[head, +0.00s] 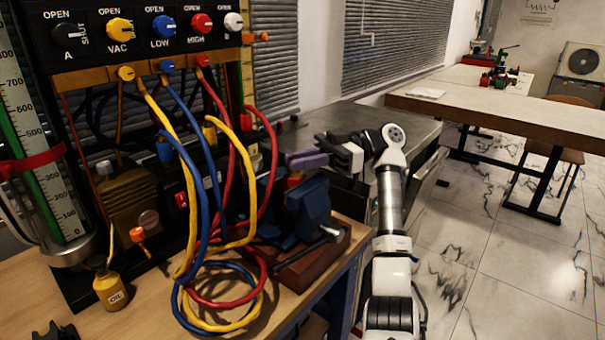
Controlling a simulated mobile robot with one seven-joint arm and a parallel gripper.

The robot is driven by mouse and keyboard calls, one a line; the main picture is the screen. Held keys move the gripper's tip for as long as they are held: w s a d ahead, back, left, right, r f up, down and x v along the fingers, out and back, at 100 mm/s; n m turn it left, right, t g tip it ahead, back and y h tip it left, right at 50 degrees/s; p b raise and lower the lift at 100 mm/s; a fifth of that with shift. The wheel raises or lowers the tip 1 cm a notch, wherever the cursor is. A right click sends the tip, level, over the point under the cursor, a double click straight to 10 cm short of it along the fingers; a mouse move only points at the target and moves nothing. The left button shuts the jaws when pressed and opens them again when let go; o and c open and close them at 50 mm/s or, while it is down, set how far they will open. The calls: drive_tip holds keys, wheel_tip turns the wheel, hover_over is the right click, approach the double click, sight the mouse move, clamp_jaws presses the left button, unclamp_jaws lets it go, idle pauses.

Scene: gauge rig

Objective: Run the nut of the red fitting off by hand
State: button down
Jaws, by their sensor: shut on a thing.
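The red fitting (295,178) shows as a small patch of red and yellow just above the jaws of a blue vise (305,208). My gripper (298,160) reaches in from the right, with its purple-grey fingertips directly above that patch. It is shut at the top of the fitting, where the nut sits. The fingers hide most of the nut, so its thread and how far it is turned cannot be seen.
Left of the vise, red, blue and yellow hoses (245,165) hang from a valve panel (150,35) and coil on the bench. A small oil can (112,290) stands at the front left. The vise handle (318,242) sticks out in front. Another table (500,105) is at the right.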

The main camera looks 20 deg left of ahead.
drive_tip(key=shift+a+f+n+g+h+b, duration=0.1)
drive_tip(key=shift+n+g+h+b, duration=0.55)
drive_tip(key=shift+h+b, duration=0.25)
drive_tip(key=c, duration=1.4)
unclamp_jaws()
drive_tip(key=shift+w, duration=0.15)
